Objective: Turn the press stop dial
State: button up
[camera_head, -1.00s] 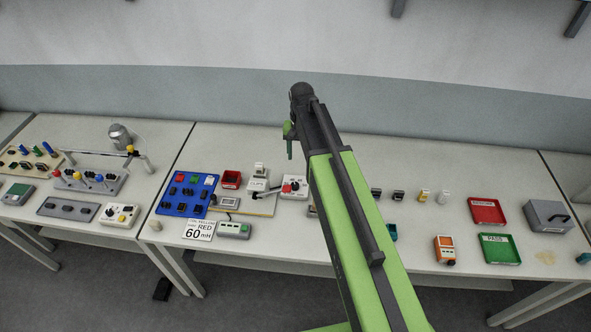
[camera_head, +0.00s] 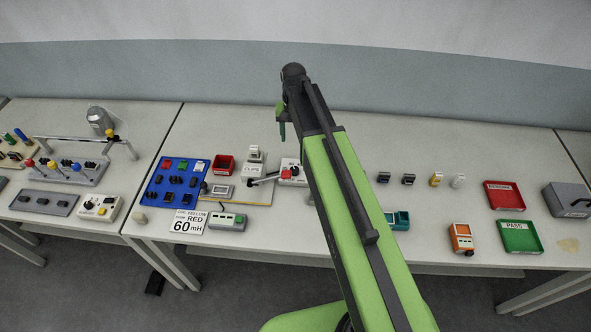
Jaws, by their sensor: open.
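A white box (camera_head: 289,176) with a red and a dark knob-like part on its face stands near the middle of the table, just left of my arm. It may carry the press stop dial, but it is too small to be sure, and my arm hides its right side. A lever (camera_head: 264,180) reaches from its left side over a tan board (camera_head: 236,197). My gripper (camera_head: 281,131) hangs from the arm's far end, green fingers pointing down, above and left of the white box in the picture. It is open, and I see nothing in it.
A CLIPS box (camera_head: 253,170), red bin (camera_head: 223,165) and blue tray (camera_head: 159,196) stand left of the white box. A 60 mH card (camera_head: 188,222) lies in front. Red (camera_head: 504,196) and green (camera_head: 520,237) trays lie at right. The table strip behind the boxes is clear.

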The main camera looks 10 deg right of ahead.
aim_at(294, 169)
notch_tip(294, 169, down, 17)
jog(key=b, duration=1.7)
jog(key=shift+s+f, duration=0.1)
jog(key=shift+f, duration=0.1)
jog(key=shift+r, duration=0.1)
jog(key=shift+c, duration=0.5)
grip_shut()
